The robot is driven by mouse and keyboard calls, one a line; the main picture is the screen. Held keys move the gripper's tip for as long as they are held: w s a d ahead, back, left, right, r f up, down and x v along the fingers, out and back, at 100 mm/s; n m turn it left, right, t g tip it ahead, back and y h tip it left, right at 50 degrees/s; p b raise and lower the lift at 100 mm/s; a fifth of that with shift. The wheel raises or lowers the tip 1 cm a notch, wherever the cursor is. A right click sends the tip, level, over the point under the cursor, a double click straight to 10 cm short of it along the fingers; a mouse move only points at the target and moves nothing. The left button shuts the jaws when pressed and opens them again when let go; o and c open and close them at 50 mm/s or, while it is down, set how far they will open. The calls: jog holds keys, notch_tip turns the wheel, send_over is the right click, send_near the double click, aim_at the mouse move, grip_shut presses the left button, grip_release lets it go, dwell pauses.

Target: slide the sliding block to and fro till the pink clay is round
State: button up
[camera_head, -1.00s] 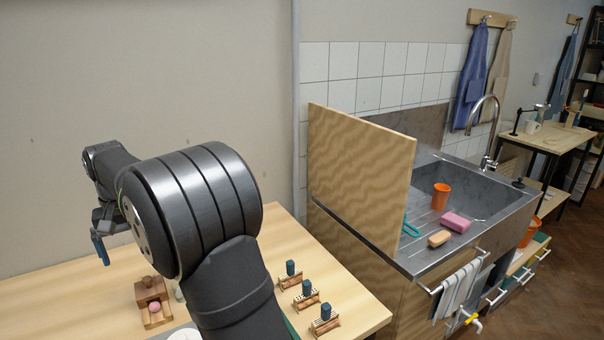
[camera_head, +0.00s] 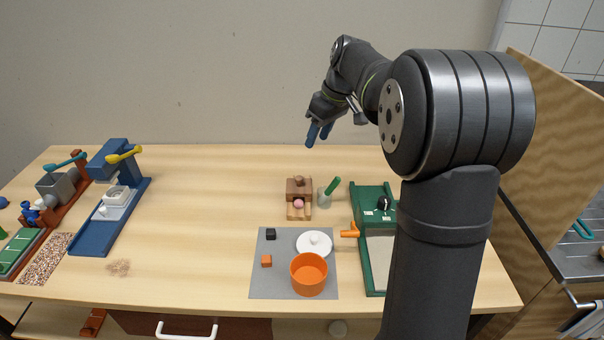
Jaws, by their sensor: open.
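The pink clay (camera_head: 298,204) is a small ball-like lump on a wooden base (camera_head: 299,214) near the middle of the table. The sliding block (camera_head: 299,189) is brown wood with a round knob on top and sits just behind the clay. Whether the clay is fully round is too small to tell. My gripper (camera_head: 317,137) has blue fingers, is open and empty, and hangs in the air above and behind the block, apart from it.
A grey mat (camera_head: 262,286) in front holds an orange pot (camera_head: 309,274) and a white lid (camera_head: 314,244). A green device (camera_head: 374,205) stands to the right, a blue press (camera_head: 110,215) to the left. The table between is mostly clear.

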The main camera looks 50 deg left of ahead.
aim_at(299, 177)
jog(key=a+f+n, duration=0.1)
jog(key=f, duration=0.4)
jog(key=a+f+n, duration=0.1)
jog(key=a+f, duration=0.1)
jog(key=f, duration=0.3)
jog(key=s+a+f+n+y, duration=0.1)
jog(key=a+f, duration=0.1)
jog(key=f, duration=0.3)
jog(key=shift+a, duration=0.1)
grip_shut()
